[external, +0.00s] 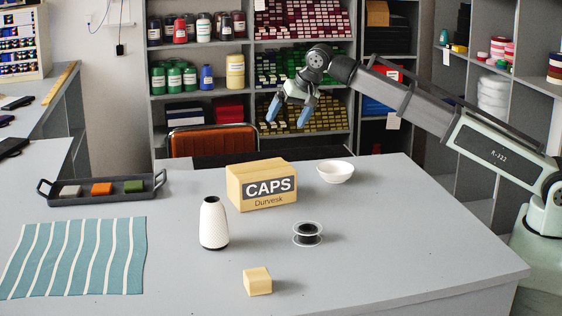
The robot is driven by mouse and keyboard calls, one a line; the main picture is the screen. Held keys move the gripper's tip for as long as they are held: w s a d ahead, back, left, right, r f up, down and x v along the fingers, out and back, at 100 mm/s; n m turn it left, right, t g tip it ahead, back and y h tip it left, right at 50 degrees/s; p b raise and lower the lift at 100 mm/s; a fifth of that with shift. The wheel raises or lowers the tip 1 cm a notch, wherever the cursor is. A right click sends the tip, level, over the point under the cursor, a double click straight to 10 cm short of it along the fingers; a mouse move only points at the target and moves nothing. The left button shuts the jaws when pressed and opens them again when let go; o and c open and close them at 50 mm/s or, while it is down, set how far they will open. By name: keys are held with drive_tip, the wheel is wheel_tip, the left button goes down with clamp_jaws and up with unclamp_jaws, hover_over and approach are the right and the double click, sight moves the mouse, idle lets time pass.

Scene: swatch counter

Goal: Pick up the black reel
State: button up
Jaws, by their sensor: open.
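The black reel (308,238) lies on the grey table, right of the white cone spool and in front of the CAPS box. It has a dark core between pale, see-through flanges. My gripper (288,116) is high above the back of the table, over the region behind the CAPS box. Its two blue-tipped fingers are spread apart and empty, pointing down. It is well away from the reel, farther back and slightly to the left in the picture.
Near the reel stand a CAPS box (247,197), a white cone (213,224), a wooden block (257,281) and a white bowl (335,171). A dark tray (75,199) with several colored pieces and a striped cloth (75,257) lie left. The table right of the reel is clear.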

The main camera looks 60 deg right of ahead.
drive_tip(key=s+a+m+g+y, duration=0.1)
drive_tip(key=s+a, duration=0.3)
drive_tip(key=a, duration=0.2)
drive_tip(key=s+a+m+g+y, duration=0.1)
drive_tip(key=s+a, duration=0.2)
drive_tip(key=a, duration=0.3)
drive_tip(key=s+a+m+g+y, duration=0.1)
drive_tip(key=s+a+g, duration=0.1)
drive_tip(key=s+a, duration=0.2)
drive_tip(key=shift+s+a+r, duration=0.15)
drive_tip(key=shift+a, duration=0.55)
drive_tip(key=shift+s+a+r, duration=0.1)
drive_tip(key=shift+s+a, duration=0.05)
drive_tip(key=shift+a, duration=0.55)
drive_tip(key=s+a+r+m+g, duration=0.2)
drive_tip(key=s+a+g, duration=0.2)
drive_tip(key=s+a, duration=0.75)
hover_over(310, 222)
drive_tip(key=shift+y, duration=0.4)
wheel_tip(310, 222, down, 7)
drive_tip(key=shift+d+r, duration=0.1)
drive_tip(key=shift+w+x, duration=0.2)
drive_tip(key=shift+x, duration=1.4)
drive_tip(key=shift+w+x, duration=0.15)
drive_tip(key=shift+x, duration=1.5)
drive_tip(key=shift+c, duration=0.5)
drive_tip(key=c, duration=1)
